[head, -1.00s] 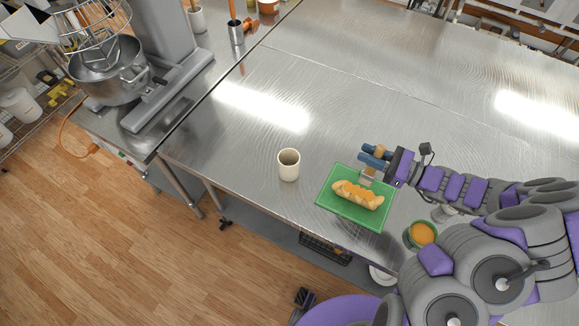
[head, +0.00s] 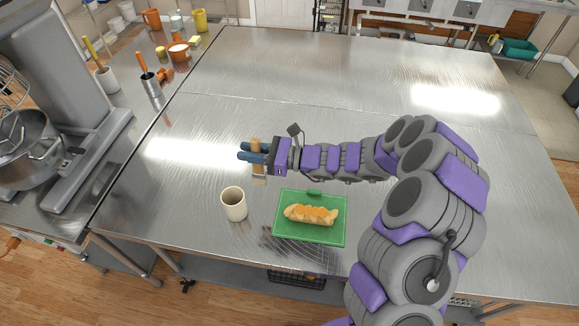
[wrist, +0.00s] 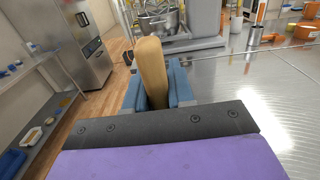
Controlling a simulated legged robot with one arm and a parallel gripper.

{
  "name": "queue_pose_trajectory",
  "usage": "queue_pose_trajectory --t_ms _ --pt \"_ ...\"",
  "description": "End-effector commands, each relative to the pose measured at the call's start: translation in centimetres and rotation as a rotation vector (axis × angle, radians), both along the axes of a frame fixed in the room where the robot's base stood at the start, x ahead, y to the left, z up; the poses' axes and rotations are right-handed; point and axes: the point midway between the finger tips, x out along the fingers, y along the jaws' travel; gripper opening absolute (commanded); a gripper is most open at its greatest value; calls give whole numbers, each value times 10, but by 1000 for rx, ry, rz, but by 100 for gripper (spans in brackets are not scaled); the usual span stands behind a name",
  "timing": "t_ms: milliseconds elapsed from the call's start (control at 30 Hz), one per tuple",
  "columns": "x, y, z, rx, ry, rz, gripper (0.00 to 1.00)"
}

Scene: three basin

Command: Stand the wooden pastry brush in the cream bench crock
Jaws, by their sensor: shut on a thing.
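The wooden pastry brush (head: 257,143) is held between the blue fingers of my gripper (head: 246,153), roughly upright. Its rounded wooden handle end (wrist: 150,62) sticks up between the fingers in the wrist view. Its lower end shows only a little below the fingers in the head view. The cream bench crock (head: 234,208) stands upright on the steel table, its mouth open. In the head picture my gripper is above and slightly right of the crock, with the brush apart from it. The crock does not show in the wrist view.
A green board (head: 283,236) with a glazed loaf (head: 312,215) lies right of the crock. The steel table (head: 330,80) behind is clear. A stand mixer (head: 60,75) and a metal pot with an orange-handled tool (head: 151,85) stand on the left bench.

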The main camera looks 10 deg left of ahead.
Motion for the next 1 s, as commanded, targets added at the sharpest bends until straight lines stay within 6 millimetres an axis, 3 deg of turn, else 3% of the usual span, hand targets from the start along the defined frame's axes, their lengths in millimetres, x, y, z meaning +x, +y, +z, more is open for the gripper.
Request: queue_pose_trajectory --t_ms 33,100,300,933,1000 --pt "-6 21 1 -2 -3 10 0" --pt "-10 43 5 -3 -1 7 0" --pt "-21 81 11 -11 11 0 0" --pt "-23 91 14 -15 16 -6 0" --pt "-23 91 6 -18 15 -4 0"
